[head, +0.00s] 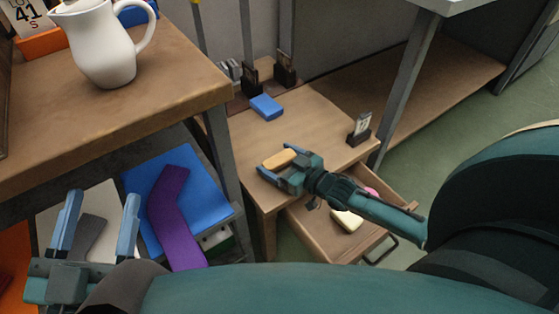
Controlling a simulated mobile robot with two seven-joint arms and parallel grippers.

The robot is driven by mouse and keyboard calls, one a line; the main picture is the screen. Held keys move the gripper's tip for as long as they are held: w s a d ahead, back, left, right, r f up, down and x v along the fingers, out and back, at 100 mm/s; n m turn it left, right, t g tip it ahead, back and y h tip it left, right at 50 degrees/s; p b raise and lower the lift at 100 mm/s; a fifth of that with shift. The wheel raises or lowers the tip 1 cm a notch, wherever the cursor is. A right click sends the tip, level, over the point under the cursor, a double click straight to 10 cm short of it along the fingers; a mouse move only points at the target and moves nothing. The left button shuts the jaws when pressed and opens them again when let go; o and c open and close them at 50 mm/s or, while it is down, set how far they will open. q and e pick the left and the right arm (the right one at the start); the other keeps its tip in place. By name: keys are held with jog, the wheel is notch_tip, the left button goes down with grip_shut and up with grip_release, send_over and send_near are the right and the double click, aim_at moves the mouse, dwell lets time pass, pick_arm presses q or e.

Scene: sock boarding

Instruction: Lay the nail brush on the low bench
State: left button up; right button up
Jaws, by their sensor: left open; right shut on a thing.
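The nail brush (279,158), a small tan block with rounded ends, is between the fingers of my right gripper (275,161). My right gripper is shut on it, over the front left part of the low bench (318,128), a light wooden surface. I cannot tell whether the brush touches the bench top. The brush's underside is hidden. My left gripper (102,200) is open and empty at the lower left, in front of a shelf with coloured boards.
A blue block (266,107) and small dark card holders (359,128) stand on the bench. An open drawer (328,238) below holds a cream item (346,221) and a pink one. A white jug (104,45) stands on the higher table. A purple sock (176,220) lies on a blue board.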

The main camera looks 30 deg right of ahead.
aim_at(285, 163)
jog(key=shift+f, duration=0.1)
jog(key=o, duration=0.8)
pick_arm(q)
jog(key=shift+r, duration=0.15)
jog(key=shift+r, duration=0.1)
pick_arm(e)
jog(key=shift+s+r, duration=0.15)
jog(key=shift+r, duration=0.05)
jog(key=p+v, duration=0.1)
jog(key=v, duration=0.2)
jog(key=shift+p, duration=0.35)
pick_arm(q)
jog(key=shift+s+a+f+g+y+p, duration=0.1)
jog(key=shift+s+f+g+y+p, duration=0.15)
jog(key=shift+f+y+p, duration=0.35)
jog(key=shift+s+a+f+g+y+p, duration=0.15)
jog(key=shift+f+g+p, duration=0.25)
jog(key=shift+p, duration=0.4)
pick_arm(e)
jog(key=shift+v, duration=4.4)
jog(key=shift+d+f, duration=0.1)
